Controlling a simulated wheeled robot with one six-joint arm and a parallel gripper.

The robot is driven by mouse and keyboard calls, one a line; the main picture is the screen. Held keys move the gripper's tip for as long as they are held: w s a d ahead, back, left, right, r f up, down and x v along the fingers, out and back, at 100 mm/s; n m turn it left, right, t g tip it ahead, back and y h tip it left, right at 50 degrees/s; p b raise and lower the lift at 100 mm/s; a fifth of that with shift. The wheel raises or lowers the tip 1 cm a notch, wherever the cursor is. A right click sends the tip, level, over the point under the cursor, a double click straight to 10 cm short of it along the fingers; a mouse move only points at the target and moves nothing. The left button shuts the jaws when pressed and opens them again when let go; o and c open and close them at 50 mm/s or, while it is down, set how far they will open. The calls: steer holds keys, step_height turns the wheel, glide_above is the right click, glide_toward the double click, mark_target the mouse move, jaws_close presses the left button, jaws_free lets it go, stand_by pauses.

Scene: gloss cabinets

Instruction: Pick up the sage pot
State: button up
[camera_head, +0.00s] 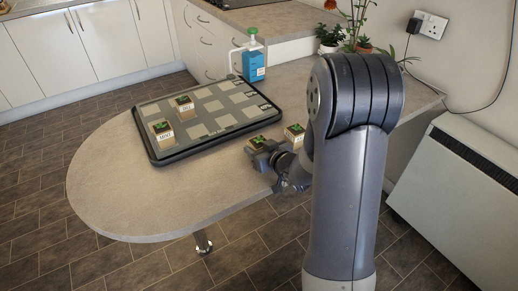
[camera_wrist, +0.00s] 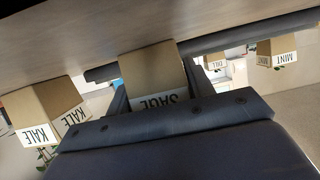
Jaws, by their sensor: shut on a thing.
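The sage pot (camera_wrist: 152,78) is a small tan box-shaped pot with a white label reading SAGE, upside down in the wrist view. My gripper (camera_wrist: 160,97) is shut on it, with a finger on each side. In the head view the sage pot (camera_head: 257,141) shows green leaves on dark soil, and my gripper (camera_head: 270,153) is at its near side by the counter's front edge. The gripper hides most of its body. I cannot tell whether its base touches the counter.
The kale pot (camera_head: 295,132) stands close to the right of the sage pot. A black-rimmed tray (camera_head: 225,127) holds the mint pot (camera_head: 165,133) and the dill pot (camera_head: 185,108). A blue bottle (camera_head: 253,65) and potted plants (camera_head: 330,40) stand behind. The counter's rounded left end (camera_head: 115,190) is clear.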

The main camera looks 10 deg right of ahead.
steer(key=shift+c, duration=1.4)
steer(key=shift+r, duration=0.15)
